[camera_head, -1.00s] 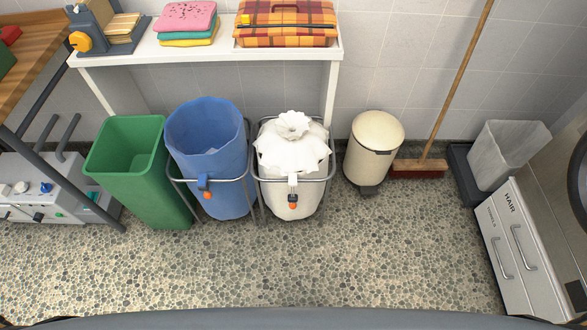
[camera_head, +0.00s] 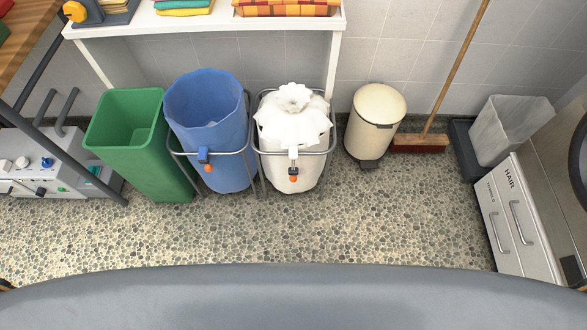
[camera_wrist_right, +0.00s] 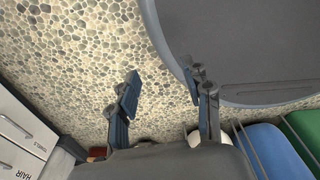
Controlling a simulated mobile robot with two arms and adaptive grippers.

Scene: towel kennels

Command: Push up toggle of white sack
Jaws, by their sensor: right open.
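The white sack (camera_head: 293,128) hangs in a grey metal frame, its top gathered into a ruffled bunch. On its front are a white clip (camera_head: 293,153) and, below it, a small dark toggle with an orange part (camera_head: 293,175). My right gripper (camera_wrist_right: 166,80) is open and empty in the right wrist view, over the pebbled floor. It is well apart from the sack. A small white patch at the bottom edge there is too hidden to identify. Neither gripper shows in the head view.
A blue sack (camera_head: 208,115) with its own toggle and a green bin (camera_head: 133,135) stand left of the white sack. A cream pedal bin (camera_head: 375,118) and a broom (camera_head: 420,142) stand to its right. The pebbled floor in front is clear, above a broad grey surface (camera_head: 290,300).

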